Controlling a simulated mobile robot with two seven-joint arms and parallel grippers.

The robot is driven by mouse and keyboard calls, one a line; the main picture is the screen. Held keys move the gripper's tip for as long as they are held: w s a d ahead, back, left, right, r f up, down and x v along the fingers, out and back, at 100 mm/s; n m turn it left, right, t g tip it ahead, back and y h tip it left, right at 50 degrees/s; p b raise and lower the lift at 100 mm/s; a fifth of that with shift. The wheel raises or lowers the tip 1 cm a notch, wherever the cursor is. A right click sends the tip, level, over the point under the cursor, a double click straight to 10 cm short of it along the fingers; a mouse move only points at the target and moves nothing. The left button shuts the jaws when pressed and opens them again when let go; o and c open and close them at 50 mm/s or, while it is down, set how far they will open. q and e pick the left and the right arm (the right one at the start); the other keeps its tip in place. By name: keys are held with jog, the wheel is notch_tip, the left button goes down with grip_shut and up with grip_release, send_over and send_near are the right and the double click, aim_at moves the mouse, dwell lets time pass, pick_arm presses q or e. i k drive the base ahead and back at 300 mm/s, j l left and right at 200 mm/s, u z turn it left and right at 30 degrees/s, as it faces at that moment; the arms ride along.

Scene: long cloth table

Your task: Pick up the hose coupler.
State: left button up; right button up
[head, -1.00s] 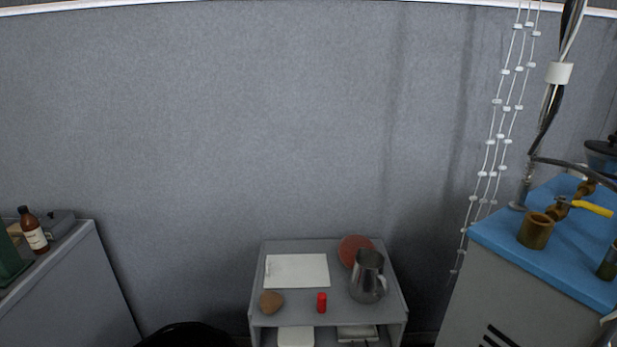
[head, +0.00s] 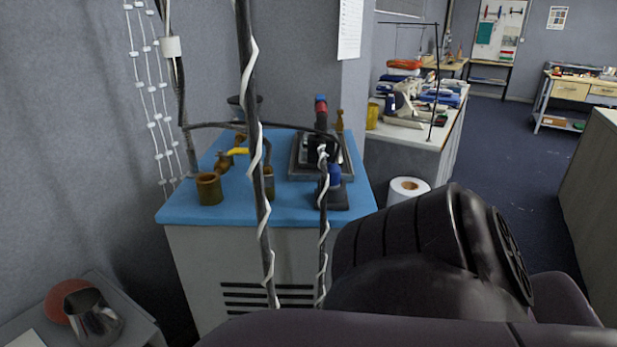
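I cannot pick out a hose coupler for certain. On the blue-topped cabinet (head: 290,205) in the head view stand a brown, brass-like cylinder (head: 209,188) and, behind it, a brass fitting (head: 224,161) with a yellow lever (head: 238,151). Another small dark brass piece (head: 268,184) is partly hidden behind a hanging cable. Neither of my grippers is in view; a dark arm link of mine fills the lower right.
Dark cables wrapped in white (head: 248,90) hang in front of the cabinet. A black device with a blue cap (head: 333,177) stands on its right. A grey cart with a metal pitcher (head: 94,318) is at lower left. A white roll (head: 408,188) stands behind my arm.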

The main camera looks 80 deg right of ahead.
aim_at(268, 174)
jog(key=z, duration=2.05)
